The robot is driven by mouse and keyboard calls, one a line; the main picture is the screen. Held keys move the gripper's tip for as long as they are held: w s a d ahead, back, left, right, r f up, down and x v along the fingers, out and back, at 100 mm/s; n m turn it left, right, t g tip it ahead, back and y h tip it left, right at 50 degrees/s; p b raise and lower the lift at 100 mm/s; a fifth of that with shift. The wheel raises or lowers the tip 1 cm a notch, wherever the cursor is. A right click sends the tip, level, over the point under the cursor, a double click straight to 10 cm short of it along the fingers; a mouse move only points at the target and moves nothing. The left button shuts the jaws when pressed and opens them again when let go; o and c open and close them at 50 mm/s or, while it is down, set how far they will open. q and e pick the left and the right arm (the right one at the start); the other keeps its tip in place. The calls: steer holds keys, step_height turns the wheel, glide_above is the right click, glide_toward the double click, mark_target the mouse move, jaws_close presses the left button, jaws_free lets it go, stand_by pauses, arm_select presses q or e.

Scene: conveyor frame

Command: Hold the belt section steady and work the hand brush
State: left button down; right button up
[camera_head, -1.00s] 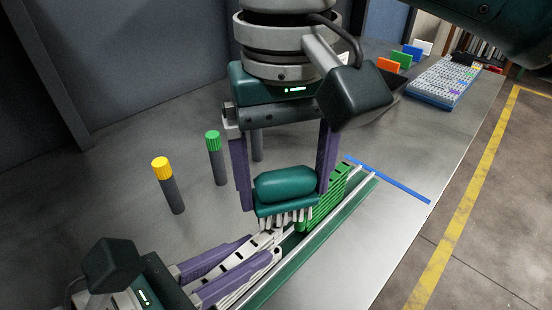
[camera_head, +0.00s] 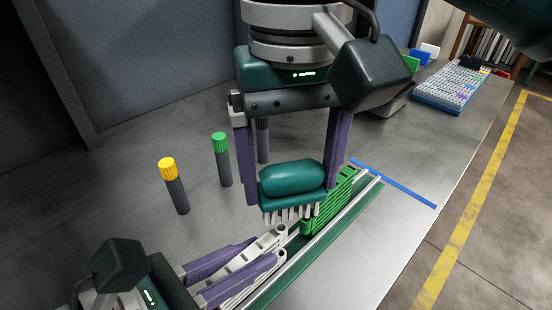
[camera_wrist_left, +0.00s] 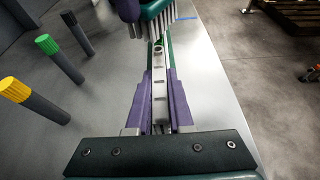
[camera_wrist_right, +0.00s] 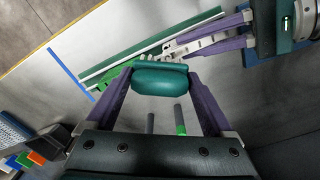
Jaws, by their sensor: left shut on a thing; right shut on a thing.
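The hand brush has a dark green rounded body (camera_head: 292,178) and pale bristles pointing down. My right gripper (camera_head: 290,195) is shut on it, one purple finger at each end; its body also fills the gap between the fingers in the right wrist view (camera_wrist_right: 160,80). The belt section shows as a green slatted piece (camera_head: 327,208) and a pale strip with holes (camera_head: 245,268), which meet under the brush. My left gripper (camera_head: 259,253) is shut on the pale strip, also seen in the left wrist view (camera_wrist_left: 159,92). Whether the bristles touch the belt is unclear.
A green base with metal rails (camera_head: 316,245) runs beside the belt. Upright posts with yellow (camera_head: 168,168) and green (camera_head: 220,142) caps stand to the left. A blue line (camera_head: 398,184) crosses the table beyond. A grey-blue studded tray (camera_head: 450,88) lies far right.

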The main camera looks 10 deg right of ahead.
mark_target(267, 206)
steer(key=shift+f, duration=1.15)
stand_by(0.4)
steer(key=shift+s+a+r, duration=0.1)
steer(key=shift+s+a, duration=0.35)
steer(key=shift+a, duration=0.2)
steer(key=shift+s+a, duration=0.45)
steer(key=shift+a, duration=0.2)
steer(key=shift+w+d, duration=0.5)
steer(key=shift+d, duration=0.2)
steer(key=shift+w+d, duration=0.45)
steer(key=shift+d, duration=0.2)
steer(key=shift+r, duration=0.1)
steer(key=shift+r, duration=1.4)
